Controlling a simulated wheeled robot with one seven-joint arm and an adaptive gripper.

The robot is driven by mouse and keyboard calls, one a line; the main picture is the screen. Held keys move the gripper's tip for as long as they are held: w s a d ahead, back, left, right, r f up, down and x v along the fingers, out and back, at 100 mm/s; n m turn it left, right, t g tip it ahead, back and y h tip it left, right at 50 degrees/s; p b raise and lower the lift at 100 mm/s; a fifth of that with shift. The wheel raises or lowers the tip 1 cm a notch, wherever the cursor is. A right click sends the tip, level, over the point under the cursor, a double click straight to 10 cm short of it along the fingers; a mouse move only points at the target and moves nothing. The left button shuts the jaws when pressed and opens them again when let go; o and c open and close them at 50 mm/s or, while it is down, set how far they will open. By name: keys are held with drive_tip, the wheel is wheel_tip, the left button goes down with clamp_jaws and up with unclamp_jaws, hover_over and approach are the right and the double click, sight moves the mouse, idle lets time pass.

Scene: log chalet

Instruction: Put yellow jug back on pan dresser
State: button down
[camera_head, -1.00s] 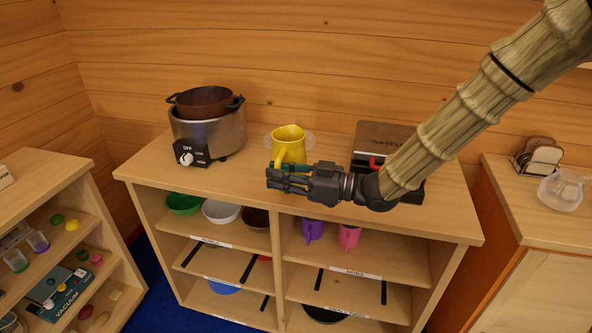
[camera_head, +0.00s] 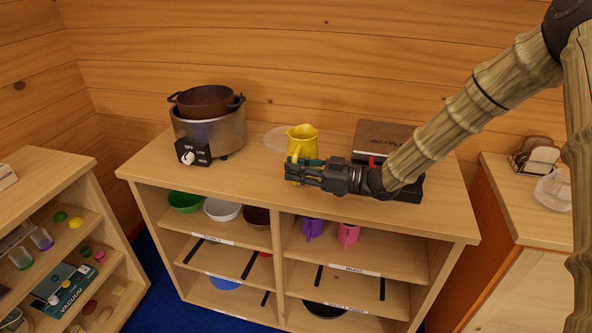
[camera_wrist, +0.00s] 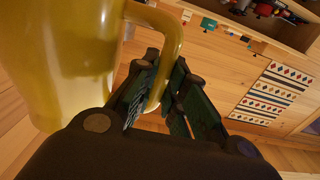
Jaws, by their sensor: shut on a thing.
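The yellow jug (camera_head: 302,143) is upright over the back middle of the pan dresser's wooden top (camera_head: 240,175). I cannot tell whether its base touches the top. My gripper (camera_head: 293,171) is in front of the jug. In the wrist view, my gripper (camera_wrist: 163,90) has its green-padded fingers closed around the jug's handle (camera_wrist: 172,40). The jug's body (camera_wrist: 65,60) fills the left of that view. The gripper partly hides the jug's lower part in the head view.
A slow cooker (camera_head: 215,135) with a brown pot (camera_head: 205,102) stands left. A dark waffle maker (camera_head: 385,140) stands right, partly behind my arm. The top's front left is clear. Bowls and mugs fill shelves below.

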drive_tip(key=shift+f, duration=0.45)
drive_tip(key=c, duration=1.5)
unclamp_jaws()
drive_tip(key=shift+r, duration=0.2)
drive_tip(key=b+v, duration=0.1)
drive_tip(key=v, duration=1.1)
drive_tip(key=shift+b, duration=0.3)
